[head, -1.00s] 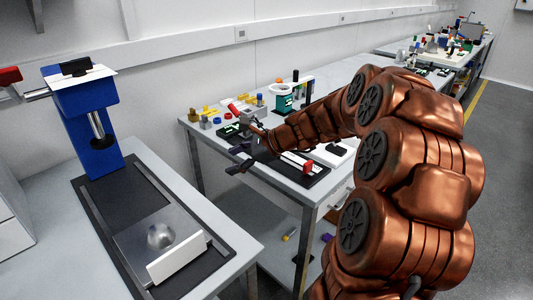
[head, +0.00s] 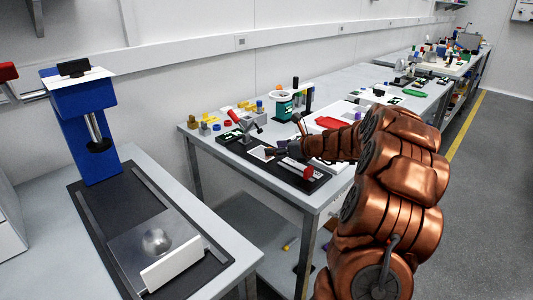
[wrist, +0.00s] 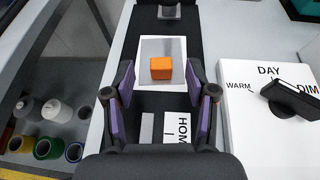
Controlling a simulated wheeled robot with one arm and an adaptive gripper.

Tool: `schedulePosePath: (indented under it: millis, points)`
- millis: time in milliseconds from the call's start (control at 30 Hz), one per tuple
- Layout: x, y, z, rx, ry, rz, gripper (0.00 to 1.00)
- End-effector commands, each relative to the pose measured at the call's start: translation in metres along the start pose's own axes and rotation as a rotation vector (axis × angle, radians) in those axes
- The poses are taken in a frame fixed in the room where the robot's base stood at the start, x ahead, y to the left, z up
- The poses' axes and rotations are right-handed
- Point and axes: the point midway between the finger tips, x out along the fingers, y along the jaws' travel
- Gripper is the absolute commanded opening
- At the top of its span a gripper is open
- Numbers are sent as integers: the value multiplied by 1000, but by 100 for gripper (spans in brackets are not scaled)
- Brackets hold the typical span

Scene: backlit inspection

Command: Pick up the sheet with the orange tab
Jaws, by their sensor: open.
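The sheet (wrist: 150,49) is a grey-white rectangle lying on a black strip in the wrist view. Its block-shaped orange tab (wrist: 161,68) stands up near the sheet's near edge. My gripper (wrist: 161,82) is open above it, its purple-padded fingers spread to the left and right of the tab. The tab appears between the fingertips with a gap on each side; the height gap is hard to judge. In the head view my gripper (head: 284,151) is over the middle bench, and the tab cannot be made out there.
A "HOME" card (wrist: 178,128) lies on the near strip. A white panel marked DAY, WARM and DIM (wrist: 245,125) with a black lever (wrist: 290,97) is close on the right. A red-ended piece (head: 307,172) sits near the bench front. Bottles and rings fill a lower shelf at left.

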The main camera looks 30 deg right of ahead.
Motion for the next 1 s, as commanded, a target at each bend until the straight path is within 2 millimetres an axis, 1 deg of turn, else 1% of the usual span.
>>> schedulePosePath:
  millis: [100, 200, 300, 533, 1000]
  points:
    - [16, -1, -2, 1, 2, 3, 56]
    - [26, -1, -2, 0, 2, 2, 56]
    - [30, -1, -1, 0, 1, 1, 56]
    - [30, -1, -1, 0, 1, 1, 56]
    - [30, -1, -1, 0, 1, 1, 7]
